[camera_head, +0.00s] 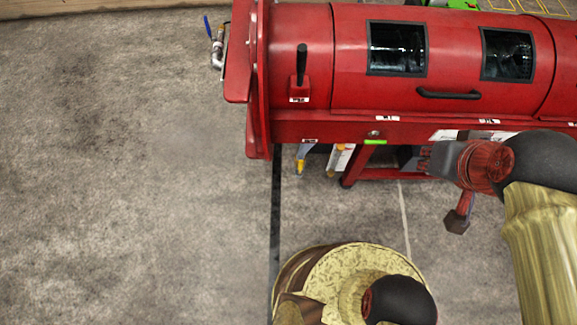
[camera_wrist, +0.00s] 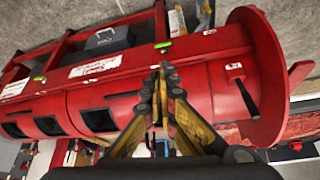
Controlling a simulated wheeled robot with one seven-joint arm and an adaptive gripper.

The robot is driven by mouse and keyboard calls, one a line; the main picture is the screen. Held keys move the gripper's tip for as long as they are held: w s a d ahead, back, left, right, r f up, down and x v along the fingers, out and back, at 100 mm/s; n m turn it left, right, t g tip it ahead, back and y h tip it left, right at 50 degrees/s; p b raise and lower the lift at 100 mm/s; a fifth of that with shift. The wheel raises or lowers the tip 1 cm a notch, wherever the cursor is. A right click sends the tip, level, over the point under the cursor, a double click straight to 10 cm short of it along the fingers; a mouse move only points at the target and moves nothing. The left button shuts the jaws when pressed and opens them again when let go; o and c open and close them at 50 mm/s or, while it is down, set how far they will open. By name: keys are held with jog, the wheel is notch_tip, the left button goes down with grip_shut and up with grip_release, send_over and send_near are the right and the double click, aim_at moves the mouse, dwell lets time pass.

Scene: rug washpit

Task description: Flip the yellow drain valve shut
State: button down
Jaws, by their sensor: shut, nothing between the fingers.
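A small yellow-tipped valve handle (camera_head: 299,167) hangs from a grey fitting under the left end of the red machine in the head view. It looks like the drain valve; its exact setting is too small to tell. In the wrist view a grey fitting (camera_wrist: 204,12) shows at the top edge, and the yellow tip is not clear. My gripper (camera_wrist: 164,68) is shut and empty, its yellow-and-black fingers together in front of the red machine. In the head view my gripper (camera_head: 426,160) is at the right, well apart from the valve.
The long red machine (camera_head: 360,110) has dark windows and a black lever (camera_head: 301,66). A white-labelled item with a yellow tip (camera_head: 341,158) hangs right of the valve. A blue-handled valve (camera_head: 208,27) is at the machine's far left. The concrete floor (camera_head: 130,180) at left is clear.

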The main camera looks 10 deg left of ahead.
jog(key=w+a+f+n+g+y+b, duration=0.1)
jog(key=w+a+f, duration=0.2)
jog(key=a+f, duration=0.25)
jog(key=w+a+f+n+g, duration=0.2)
jog(key=w+a+f, duration=0.1)
jog(key=a+f, duration=0.3)
jog(key=w+a+f+n+g+y+b, duration=0.1)
jog(key=w+a+f, duration=0.25)
jog(key=a, duration=0.35)
jog(key=s+a+f+n, duration=0.1)
jog(key=a+f, duration=0.8)
jog(key=f, duration=0.3)
jog(key=s+a+f+n+b, duration=0.1)
jog(key=a+f+n, duration=0.1)
jog(key=a+f, duration=0.85)
jog(key=s+a+f+n, duration=0.1)
jog(key=a+f, duration=0.6)
jog(key=f, duration=0.7)
jog(key=w+f+n+t+h, duration=0.1)
jog(key=w+f+n+t, duration=0.15)
jog(key=f, duration=0.75)
jog(key=w+f+n+t, duration=0.15)
jog(key=f+t, duration=0.25)
jog(key=f, duration=0.6)
jog(key=d+r+n+t+h+b, duration=0.1)
jog(key=d+r+n+t+h, duration=0.2)
jog(key=d+t, duration=0.6)
jog(key=shift+w+d+n+h, duration=0.3)
jog(key=shift+d+h, duration=0.6)
jog(key=shift+d, duration=0.3)
